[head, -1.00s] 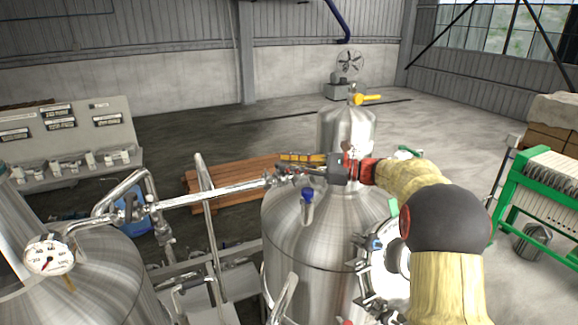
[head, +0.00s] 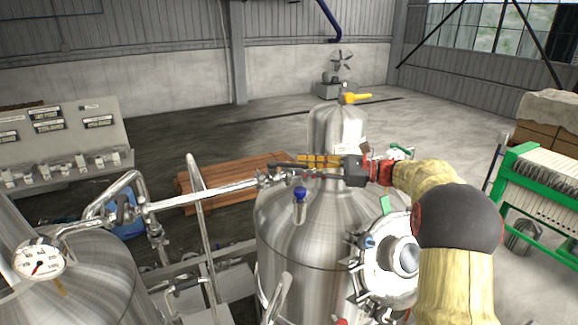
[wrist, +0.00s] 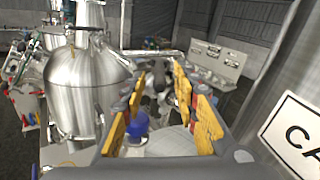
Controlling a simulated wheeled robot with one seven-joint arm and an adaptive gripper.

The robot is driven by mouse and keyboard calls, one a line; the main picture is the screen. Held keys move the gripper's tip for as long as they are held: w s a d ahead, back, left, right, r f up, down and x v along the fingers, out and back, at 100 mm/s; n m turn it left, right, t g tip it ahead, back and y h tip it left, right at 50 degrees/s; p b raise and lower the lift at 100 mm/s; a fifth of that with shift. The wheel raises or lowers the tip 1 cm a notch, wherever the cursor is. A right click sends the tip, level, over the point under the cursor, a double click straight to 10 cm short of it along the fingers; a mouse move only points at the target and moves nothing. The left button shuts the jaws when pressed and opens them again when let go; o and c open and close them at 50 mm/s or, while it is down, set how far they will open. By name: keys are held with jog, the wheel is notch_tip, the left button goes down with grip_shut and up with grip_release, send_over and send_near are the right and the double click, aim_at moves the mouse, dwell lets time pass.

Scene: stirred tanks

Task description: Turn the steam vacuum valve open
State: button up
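No label for the steam vacuum valve is readable, so I cannot tell which valve it is. A blue-handled valve (head: 300,195) stands on top of the large steel tank (head: 300,235), below my gripper in the picture. A yellow-handled valve (head: 354,98) sits on the smaller tank (head: 338,128) behind. My gripper (head: 285,165) reaches left across the large tank's top, close in the picture to the end of a horizontal steel pipe (head: 215,192). In the wrist view my gripper (wrist: 158,88) has its yellow-padded fingers apart. Nothing is clearly held; contact with the pipe cannot be told.
A second steel tank with a pressure gauge (head: 40,258) stands at the left front. A control panel (head: 70,130) is behind it. A green-framed filter press (head: 540,200) stands at the right. Open floor (head: 215,135) lies behind the tanks.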

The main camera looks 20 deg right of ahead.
jog(key=v, duration=0.4)
jog(key=shift+s+d, duration=0.15)
jog(key=shift+d, duration=0.1)
